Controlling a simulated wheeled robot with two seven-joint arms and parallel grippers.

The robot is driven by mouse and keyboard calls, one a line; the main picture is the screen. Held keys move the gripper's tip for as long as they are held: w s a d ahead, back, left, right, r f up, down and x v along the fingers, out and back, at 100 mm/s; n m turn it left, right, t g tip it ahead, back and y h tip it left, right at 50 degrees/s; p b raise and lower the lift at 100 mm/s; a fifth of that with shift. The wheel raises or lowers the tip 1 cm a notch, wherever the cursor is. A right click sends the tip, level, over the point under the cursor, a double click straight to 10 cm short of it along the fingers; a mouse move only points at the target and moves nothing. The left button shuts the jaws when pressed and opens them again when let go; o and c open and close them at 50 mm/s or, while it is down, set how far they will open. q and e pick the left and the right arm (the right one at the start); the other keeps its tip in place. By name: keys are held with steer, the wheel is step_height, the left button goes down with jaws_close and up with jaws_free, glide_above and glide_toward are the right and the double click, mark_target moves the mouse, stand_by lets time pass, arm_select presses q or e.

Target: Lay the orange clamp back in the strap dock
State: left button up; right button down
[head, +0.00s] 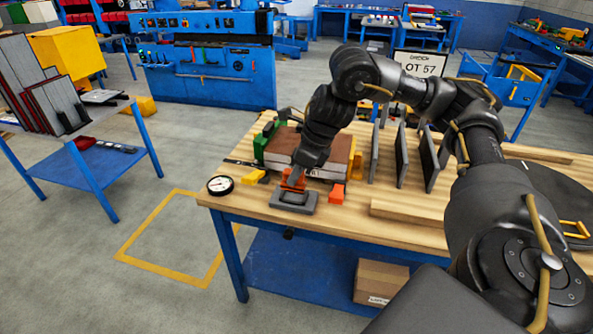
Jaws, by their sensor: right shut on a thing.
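My right gripper (294,172) reaches down at the front left of the workbench. It is shut on the orange clamp (293,182), which shows only in part below the dark wrist. The clamp is just above or touching a flat grey holder, seemingly the strap dock (298,208), near the bench's front edge; I cannot tell which. A brown-topped panel stack (277,150) is right behind the gripper. Another orange piece (337,194) stands at the stack's front right corner. My left gripper is not in view.
The wooden workbench (410,234) carries a round black gauge (220,185) at its left corner, a yellow piece (255,177), a green clamp (262,145), upright grey plates (401,155) and a wooden bar (405,212). My right arm covers much of the bench's right side.

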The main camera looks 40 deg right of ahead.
steer(key=shift+r, duration=0.5)
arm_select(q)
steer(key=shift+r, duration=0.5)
arm_select(e)
steer(key=shift+f, duration=0.1)
